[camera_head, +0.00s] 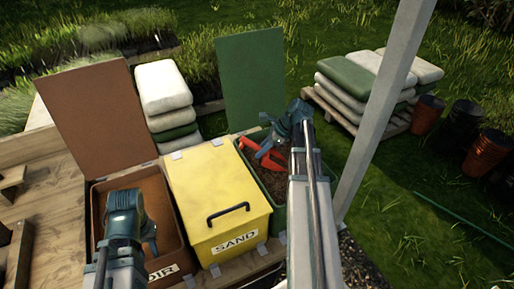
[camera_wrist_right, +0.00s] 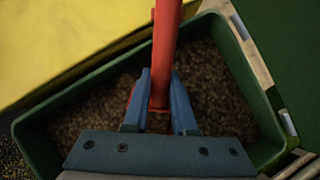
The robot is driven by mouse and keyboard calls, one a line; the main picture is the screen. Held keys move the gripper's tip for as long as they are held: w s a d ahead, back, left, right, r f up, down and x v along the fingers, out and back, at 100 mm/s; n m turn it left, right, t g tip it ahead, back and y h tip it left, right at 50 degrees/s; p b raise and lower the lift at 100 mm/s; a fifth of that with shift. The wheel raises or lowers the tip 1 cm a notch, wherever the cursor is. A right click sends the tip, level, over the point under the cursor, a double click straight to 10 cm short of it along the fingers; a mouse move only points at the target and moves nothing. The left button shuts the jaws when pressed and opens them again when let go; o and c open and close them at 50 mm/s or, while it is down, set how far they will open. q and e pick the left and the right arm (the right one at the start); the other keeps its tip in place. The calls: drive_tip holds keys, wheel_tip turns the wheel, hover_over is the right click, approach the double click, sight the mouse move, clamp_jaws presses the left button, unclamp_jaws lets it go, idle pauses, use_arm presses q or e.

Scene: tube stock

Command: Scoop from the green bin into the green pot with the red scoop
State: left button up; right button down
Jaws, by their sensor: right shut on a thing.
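The green bin (camera_head: 279,217) stands open with dark, grainy stuff inside, its green lid (camera_head: 250,80) raised behind it. My right gripper (camera_head: 263,150) is over the bin, shut on the red scoop (camera_head: 272,163). In the right wrist view the scoop's red handle (camera_wrist_right: 165,50) runs between the two blue fingers, above the stuff in the green bin (camera_wrist_right: 248,85). I cannot tell whether the scoop holds anything. My left gripper (camera_head: 151,238) is over the front of the brown bin, apart from the green bin; its fingertips are unclear. I see no green pot.
A shut yellow bin (camera_head: 205,190) marked SAND stands left of the green bin. Left of it is an open brown bin (camera_head: 97,210). A pale post (camera_head: 385,100) rises to the right. Stacked sacks (camera_head: 345,78) and several dark and orange pots (camera_head: 427,113) stand at the back right.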

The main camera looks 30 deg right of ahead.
drive_tip(key=shift+s+d+f+g+h, duration=0.4)
drive_tip(key=shift+s+d+f, duration=0.1)
drive_tip(key=shift+d, duration=0.05)
drive_tip(key=shift+s+d, duration=0.15)
drive_tip(key=shift+r+g+h+p, duration=0.15)
drive_tip(key=shift+g+h+p, duration=0.2)
drive_tip(key=shift+p, duration=0.2)
drive_tip(key=shift+s+d+r+g+h+p, duration=0.15)
drive_tip(key=shift+r+g+h+p, duration=0.1)
drive_tip(key=shift+g+h+p, duration=0.55)
drive_tip(key=shift+h, duration=0.45)
drive_tip(key=r+p, duration=0.1)
drive_tip(key=p, duration=0.1)
drive_tip(key=w+a+r+p, duration=0.1)
drive_tip(key=r, duration=0.1)
drive_tip(key=r+p, duration=0.2)
drive_tip(key=shift+w+a+r+p, duration=0.1)
drive_tip(key=shift+w+a+p, duration=0.1)
drive_tip(key=shift+a+p, duration=0.1)
drive_tip(key=shift+g+h, duration=0.5)
drive_tip(key=shift+g, duration=0.05)
drive_tip(key=shift+w+a+r+p, duration=0.25)
drive_tip(key=shift+r+p, duration=0.35)
drive_tip(key=shift+w+a+r+p, duration=0.25)
drive_tip(key=shift+a+r+p, duration=0.05)
drive_tip(key=shift+r+p, duration=0.35)
drive_tip(key=shift+w+a+r+p, duration=0.25)
drive_tip(key=shift+r+p, duration=0.3)
drive_tip(key=shift+p, duration=0.05)
